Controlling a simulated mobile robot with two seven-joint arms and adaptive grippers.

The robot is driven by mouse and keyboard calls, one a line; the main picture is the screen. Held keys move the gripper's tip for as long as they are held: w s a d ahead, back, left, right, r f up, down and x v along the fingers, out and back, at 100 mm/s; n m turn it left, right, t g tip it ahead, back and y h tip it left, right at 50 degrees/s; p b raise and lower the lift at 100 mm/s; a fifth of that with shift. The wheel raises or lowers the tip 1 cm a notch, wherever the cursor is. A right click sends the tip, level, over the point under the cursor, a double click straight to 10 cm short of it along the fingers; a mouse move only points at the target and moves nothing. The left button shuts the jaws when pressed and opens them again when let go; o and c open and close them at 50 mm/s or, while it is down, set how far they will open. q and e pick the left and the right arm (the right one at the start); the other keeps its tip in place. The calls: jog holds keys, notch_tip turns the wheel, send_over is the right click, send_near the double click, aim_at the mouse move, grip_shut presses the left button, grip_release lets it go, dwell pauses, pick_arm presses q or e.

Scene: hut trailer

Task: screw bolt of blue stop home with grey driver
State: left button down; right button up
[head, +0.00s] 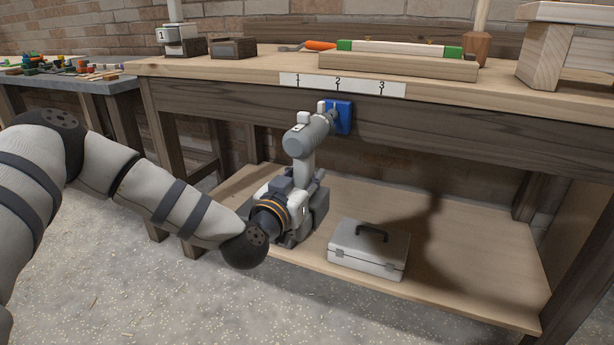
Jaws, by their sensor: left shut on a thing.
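The blue stop (344,117) sits on the front rail of the workbench, just below number 2 on the white label strip. The grey driver (306,138) is upright with its nose pointing right, up against the stop's face. The bolt is hidden behind the nose, so I cannot tell how deep it sits. My left gripper (305,182) is shut on the lower part of the driver's handle, below and left of the stop. My right gripper is not in view.
The label strip (342,85) reads 1, 2, 3. A silver toolbox (368,250) stands on the lower shelf (470,285), right of my left gripper. Air in front of the rail's right side is clear.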

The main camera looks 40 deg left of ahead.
pick_arm(q)
jog(key=shift+w+r, duration=0.1)
jog(key=shift+r, duration=0.05)
jog(key=shift+w+a, duration=0.15)
jog(key=shift+w, duration=0.4)
jog(key=shift+w+a, duration=0.15)
jog(key=shift+w, duration=0.5)
dwell(1.4)
jog(key=shift+r+p+v, duration=0.2)
jog(key=shift+p+v, duration=0.9)
jog(key=shift+v, duration=0.05)
jog(key=shift+s+f, duration=0.15)
jog(key=shift+s, duration=0.25)
jog(key=s+a+p, duration=0.5)
jog(key=shift+s+a, duration=0.25)
jog(key=shift+a, duration=0.1)
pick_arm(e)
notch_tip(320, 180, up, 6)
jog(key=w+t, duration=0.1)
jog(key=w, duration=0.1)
